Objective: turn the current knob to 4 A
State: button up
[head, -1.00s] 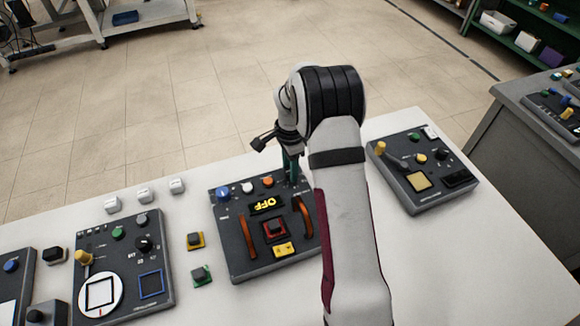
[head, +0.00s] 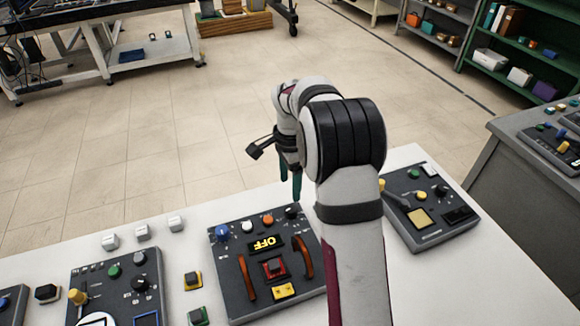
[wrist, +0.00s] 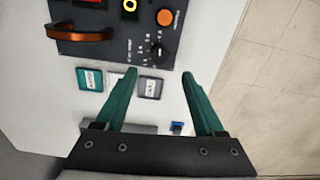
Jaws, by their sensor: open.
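The black current knob (head: 291,212) sits at the back right corner of the dark panel (head: 232,290) with the lit OFF display (head: 264,243). In the wrist view the knob (wrist: 158,51) has a printed scale around it, too small to read, so I cannot tell its setting. My gripper (head: 291,188) is open and empty, above the panel's back edge. In the wrist view my gripper (wrist: 160,74) has its two teal fingertips apart, with the knob just beyond them, roughly centred and untouched as far as I can see.
An orange button (head: 267,219), a white button (head: 247,226) and a blue knob (head: 222,232) line the panel's back. Two orange handles (head: 303,257) stand up from it. Teal and grey tags (wrist: 150,87) lie beside the panel. Another panel (head: 432,228) stands to the right.

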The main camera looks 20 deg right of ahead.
notch_tip(320, 180, up, 6)
jog(key=shift+r, duration=0.2)
jog(key=s+a+r+n, duration=0.2)
jog(key=s+a+r, duration=0.1)
jog(key=s, duration=0.3)
jog(key=s+a+r+n, duration=0.2)
jog(key=s+a+n, duration=0.1)
jog(key=s, duration=0.3)
jog(key=s+a+f+n+y, duration=0.1)
jog(key=s+a+f+n, duration=0.1)
jog(key=s, duration=0.8)
jog(key=s+a+f+n, duration=0.1)
jog(key=s+a+n, duration=0.3)
jog(key=s, duration=0.6)
jog(key=shift+s+a+f+n+y, duration=0.25)
jog(key=shift+f+n+y, duration=0.05)
jog(key=shift+f+y, duration=0.1)
jog(key=shift+c, duration=0.2)
